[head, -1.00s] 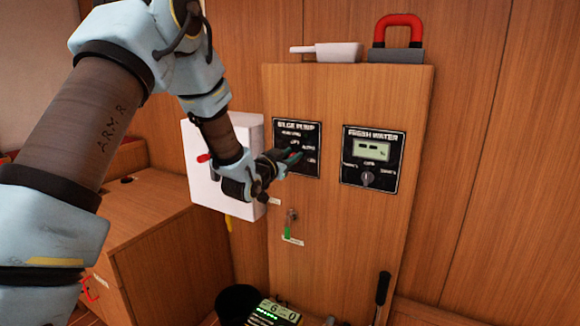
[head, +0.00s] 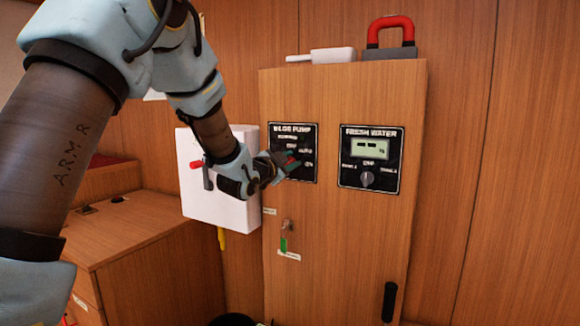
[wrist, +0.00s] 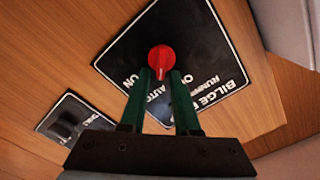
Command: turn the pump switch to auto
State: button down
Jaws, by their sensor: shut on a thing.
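The black bilge pump panel (head: 308,174) is on the upper left of the wooden cabinet front, with ON and AUTO labels. In the wrist view the panel (wrist: 205,48) appears turned, its lettering upside down. The red switch knob (wrist: 161,57) sits on it. My gripper (wrist: 160,75) has its two green fingers on either side of the knob, shut on it. In the head view my gripper (head: 288,160) reaches the panel from the left and covers most of the knob. Which label the knob points at cannot be told.
A fresh water panel (head: 398,186) with a grey knob and display is to the right. A white box (head: 215,205) with a red lever is left, close beneath my wrist. A key with a green tag (head: 284,243) hangs below. A red-handled padlock-like object (head: 391,30) stands on top.

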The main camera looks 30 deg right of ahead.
jog(key=shift+w+a+f, duration=0.1)
jog(key=shift+a+f, duration=0.05)
jog(key=shift+f, duration=0.25)
jog(key=c, duration=0.9)
grip_release()
jog(key=shift+r, duration=0.25)
jog(key=b+v, duration=0.2)
jog(key=v, duration=0.8)
jog(key=shift+s+a, duration=0.2)
jog(key=shift+a, duration=0.1)
